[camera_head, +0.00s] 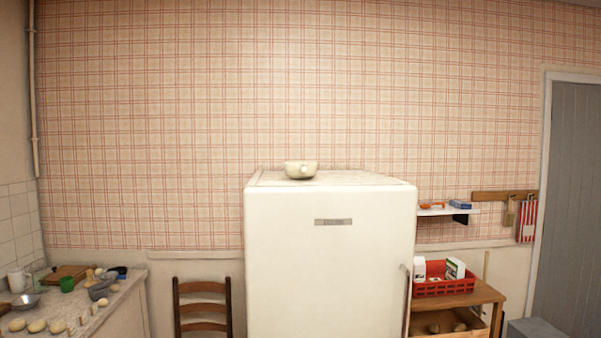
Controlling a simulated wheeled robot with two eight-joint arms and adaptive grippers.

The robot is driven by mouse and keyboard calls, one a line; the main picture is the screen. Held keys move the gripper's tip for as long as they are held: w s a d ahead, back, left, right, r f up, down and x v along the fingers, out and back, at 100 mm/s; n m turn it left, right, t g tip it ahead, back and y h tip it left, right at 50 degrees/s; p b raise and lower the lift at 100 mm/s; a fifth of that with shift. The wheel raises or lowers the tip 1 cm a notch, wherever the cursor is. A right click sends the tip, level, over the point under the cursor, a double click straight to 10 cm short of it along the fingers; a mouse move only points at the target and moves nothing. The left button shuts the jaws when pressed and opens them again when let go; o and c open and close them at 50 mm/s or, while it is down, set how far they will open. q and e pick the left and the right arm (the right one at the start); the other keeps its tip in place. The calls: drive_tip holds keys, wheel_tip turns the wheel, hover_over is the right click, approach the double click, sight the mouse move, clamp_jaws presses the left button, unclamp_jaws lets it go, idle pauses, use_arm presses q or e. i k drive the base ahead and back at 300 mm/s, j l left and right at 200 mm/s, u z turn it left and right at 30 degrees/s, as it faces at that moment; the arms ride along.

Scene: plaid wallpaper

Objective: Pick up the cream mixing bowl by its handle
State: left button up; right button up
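The cream mixing bowl (293,172) stands upright on top of the white fridge (290,240), near the middle of its top. A small lighter round shape on the bowl's front right side may be its handle, pointing towards me; it is too small to be sure. Neither of my grippers shows in the head view.
A wooden chair (202,308) stands left of the fridge. To its right, a red basket (444,287) sits on a wooden table. The fridge top around the bowl is clear.

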sight(295, 170)
drive_tip(key=i+l+u, duration=0.15)
drive_tip(key=i+u, duration=0.15)
drive_tip(key=i, duration=0.7)
